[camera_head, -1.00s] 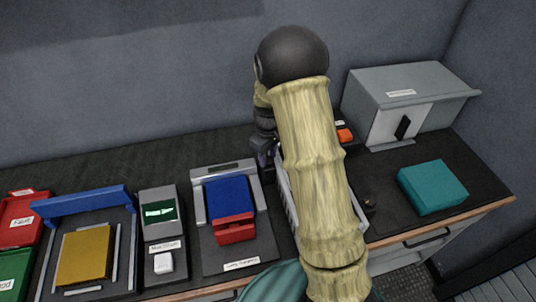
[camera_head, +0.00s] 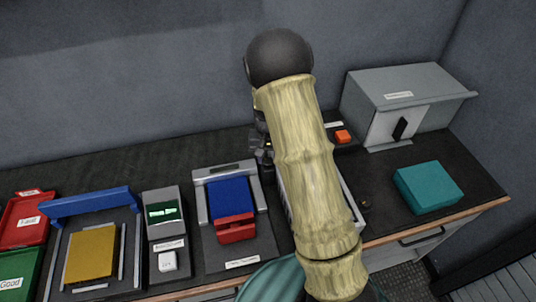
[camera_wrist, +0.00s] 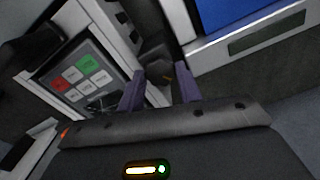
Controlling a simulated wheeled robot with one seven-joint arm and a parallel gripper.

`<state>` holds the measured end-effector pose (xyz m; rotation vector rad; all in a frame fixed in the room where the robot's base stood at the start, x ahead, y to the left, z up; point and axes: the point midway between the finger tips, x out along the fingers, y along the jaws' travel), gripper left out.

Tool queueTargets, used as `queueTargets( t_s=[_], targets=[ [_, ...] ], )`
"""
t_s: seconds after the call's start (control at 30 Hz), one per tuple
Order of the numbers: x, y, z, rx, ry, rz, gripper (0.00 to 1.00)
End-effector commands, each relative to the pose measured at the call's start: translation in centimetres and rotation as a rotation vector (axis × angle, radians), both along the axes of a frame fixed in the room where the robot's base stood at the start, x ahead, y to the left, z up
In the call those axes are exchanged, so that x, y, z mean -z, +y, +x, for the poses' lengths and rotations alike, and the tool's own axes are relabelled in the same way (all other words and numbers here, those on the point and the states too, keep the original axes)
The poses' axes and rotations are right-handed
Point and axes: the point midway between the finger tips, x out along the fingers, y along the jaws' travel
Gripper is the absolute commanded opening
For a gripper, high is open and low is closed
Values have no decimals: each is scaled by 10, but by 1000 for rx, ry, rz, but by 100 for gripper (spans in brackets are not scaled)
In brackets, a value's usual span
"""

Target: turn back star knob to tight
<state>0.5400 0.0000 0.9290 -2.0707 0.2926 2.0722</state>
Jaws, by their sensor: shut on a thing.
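In the head view my arm hides the knob and most of the gripper. A small dark knob (camera_head: 366,204) shows at the front, right of my arm; its shape is too small to tell.
A keypad panel (camera_wrist: 82,80) with green, red and grey keys lies left of the fingers. A blue block (camera_head: 230,197) is left of my arm. A grey box (camera_head: 408,95) and a teal block (camera_head: 428,186) stand right. An orange button (camera_head: 343,136) is behind my arm.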

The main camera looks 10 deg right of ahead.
Motion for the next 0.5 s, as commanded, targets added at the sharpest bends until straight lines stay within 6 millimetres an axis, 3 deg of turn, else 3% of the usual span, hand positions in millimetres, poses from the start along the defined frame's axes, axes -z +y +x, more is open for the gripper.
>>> queueTargets(
  t_s=[0.5],
  targets=[
    [-2, 0, 0, 462, -1, -1, 12]
  ],
)
